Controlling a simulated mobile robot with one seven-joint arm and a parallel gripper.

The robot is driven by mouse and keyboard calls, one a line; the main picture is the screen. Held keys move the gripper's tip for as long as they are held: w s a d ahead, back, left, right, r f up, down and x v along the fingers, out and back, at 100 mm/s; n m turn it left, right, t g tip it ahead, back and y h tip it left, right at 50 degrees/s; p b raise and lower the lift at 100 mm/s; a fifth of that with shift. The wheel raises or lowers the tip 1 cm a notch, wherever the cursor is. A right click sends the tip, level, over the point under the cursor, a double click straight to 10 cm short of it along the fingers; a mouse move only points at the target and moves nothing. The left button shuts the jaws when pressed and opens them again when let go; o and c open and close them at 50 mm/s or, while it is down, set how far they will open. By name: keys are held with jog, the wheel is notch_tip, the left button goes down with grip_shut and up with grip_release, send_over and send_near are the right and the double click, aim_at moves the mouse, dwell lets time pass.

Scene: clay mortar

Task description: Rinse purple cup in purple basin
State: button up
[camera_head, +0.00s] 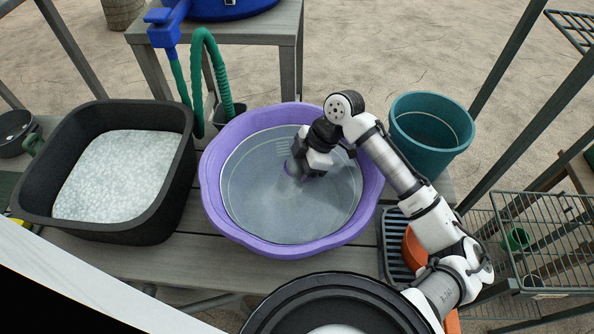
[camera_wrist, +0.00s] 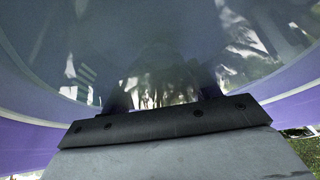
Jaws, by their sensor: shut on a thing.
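The purple basin (camera_head: 212,190) is wide with a wavy rim and holds greyish water (camera_head: 265,200). My gripper (camera_head: 297,172) is inside the basin, right of its middle, pointing down at the water. The rest of the cup is hidden by my gripper and the water. In the wrist view, the fingers reach down into the reflecting water and their tips are hidden. The basin's purple wall (camera_wrist: 25,130) curves along both sides there.
A black tub (camera_head: 185,175) of white pellets stands left of the basin. A teal bucket (camera_head: 430,125) stands to the right, close to my arm. A green hose (camera_head: 197,75) with a blue tap hangs behind. A wire rack (camera_head: 520,225) is at far right.

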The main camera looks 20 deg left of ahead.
jog(key=shift+d, duration=0.3)
notch_tip(320, 180, up, 20)
jog(key=p, duration=0.8)
dwell(0.6)
jog(key=shift+f, duration=0.15)
dwell(0.9)
